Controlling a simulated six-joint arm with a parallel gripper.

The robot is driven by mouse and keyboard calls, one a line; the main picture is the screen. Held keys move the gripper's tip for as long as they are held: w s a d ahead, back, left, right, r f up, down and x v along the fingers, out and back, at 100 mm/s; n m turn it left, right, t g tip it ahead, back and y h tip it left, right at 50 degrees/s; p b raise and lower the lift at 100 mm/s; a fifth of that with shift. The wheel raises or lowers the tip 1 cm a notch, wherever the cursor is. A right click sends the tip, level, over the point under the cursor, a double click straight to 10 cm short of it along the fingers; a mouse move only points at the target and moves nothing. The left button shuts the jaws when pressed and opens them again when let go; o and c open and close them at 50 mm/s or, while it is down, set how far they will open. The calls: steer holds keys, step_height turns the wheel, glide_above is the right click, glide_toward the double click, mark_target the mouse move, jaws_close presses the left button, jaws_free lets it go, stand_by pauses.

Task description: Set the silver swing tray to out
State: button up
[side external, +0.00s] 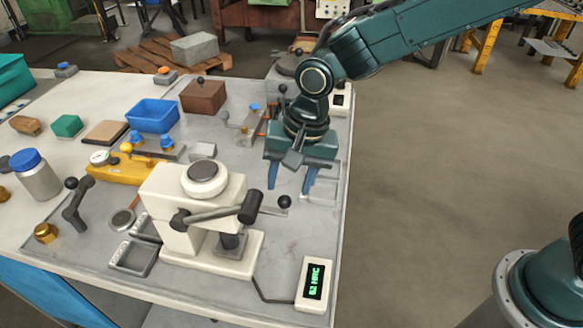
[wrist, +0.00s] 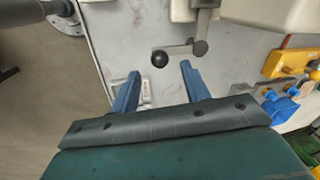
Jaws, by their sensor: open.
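A thin silver arm (side external: 271,211) with a black ball knob (side external: 284,202) sticks out from the right side of the white hardness tester (side external: 207,215). I take it to be the silver swing tray; most of it is hidden behind the tester. In the wrist view, the silver arm (wrist: 180,50) runs from the black knob (wrist: 159,58) to a grey round post. My gripper (side external: 289,190) points down with its blue fingers apart and empty. The knob appears just beyond and between the fingertips in the wrist view (wrist: 160,70). I see no contact; the height gap is unclear.
A display box (side external: 314,284) reading HRC stands front right, cabled to the tester. The tester's dark-ended lever (side external: 222,211) crosses its front. A yellow fixture (side external: 125,170) and blue bin (side external: 153,115) are left. The bench's right edge is close to my gripper.

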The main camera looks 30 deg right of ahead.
mark_target(286, 197)
steer(key=shift+w+a+f, duration=0.1)
steer(key=shift+a+f, duration=0.05)
steer(key=shift+f, duration=0.9)
steer(key=shift+w+a+f, duration=0.1)
steer(key=shift+a+f, duration=0.05)
steer(key=shift+f, duration=0.9)
steer(key=shift+c, duration=0.3)
jaws_close()
